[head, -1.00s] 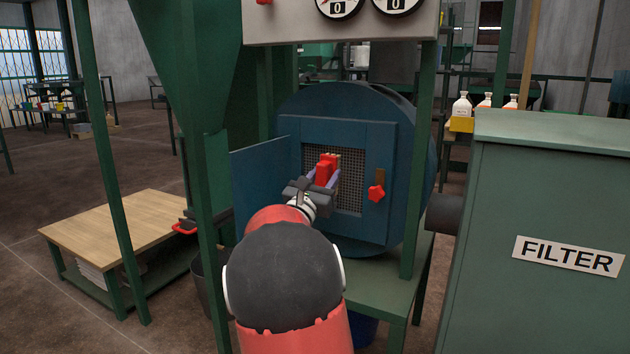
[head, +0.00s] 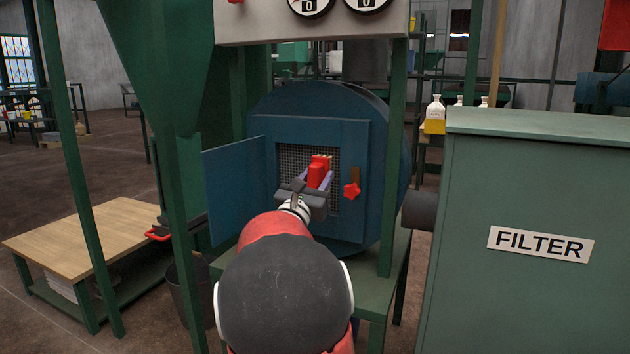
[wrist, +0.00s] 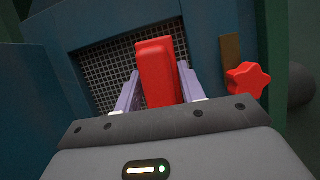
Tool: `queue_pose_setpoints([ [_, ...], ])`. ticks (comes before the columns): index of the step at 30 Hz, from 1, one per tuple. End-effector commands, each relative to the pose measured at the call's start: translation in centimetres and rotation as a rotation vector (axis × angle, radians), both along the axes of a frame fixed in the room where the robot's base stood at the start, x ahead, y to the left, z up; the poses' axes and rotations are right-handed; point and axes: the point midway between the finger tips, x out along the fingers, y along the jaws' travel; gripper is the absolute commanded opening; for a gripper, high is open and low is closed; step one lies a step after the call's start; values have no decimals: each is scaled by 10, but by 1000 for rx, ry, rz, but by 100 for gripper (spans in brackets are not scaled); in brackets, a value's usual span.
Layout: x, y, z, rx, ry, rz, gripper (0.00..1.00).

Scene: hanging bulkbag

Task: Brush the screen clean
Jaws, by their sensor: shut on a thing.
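The screen (head: 294,160) is a grey wire mesh inside the square opening of a blue round housing, and its hinged door stands open to the left. It also shows in the wrist view (wrist: 105,68) behind the gripper. My gripper (head: 318,177) is shut on a red brush (head: 319,168), with one pale purple finger on each side. In the wrist view the red brush (wrist: 156,72) stands between the fingers in front of the mesh. Its far end is hidden, so I cannot tell whether it touches the mesh.
The open blue door (head: 236,190) stands just left of the gripper. A red star knob (head: 352,190) is on the frame at the right. Green posts (head: 393,160) flank the housing. A green filter cabinet (head: 530,200) stands right, and a wooden-topped bench (head: 85,240) left.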

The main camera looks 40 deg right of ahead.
Motion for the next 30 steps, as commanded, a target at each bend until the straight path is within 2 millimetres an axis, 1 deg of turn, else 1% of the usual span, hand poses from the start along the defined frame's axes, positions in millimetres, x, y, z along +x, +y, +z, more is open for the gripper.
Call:
queue_pose_setpoints([
  [15, -19, 46, 0, 0, -3, 2, 21],
  [18, -21, 52, 0, 0, -3, 2, 21],
  [30, -23, 56, 0, -1, -1, 1, 21],
])
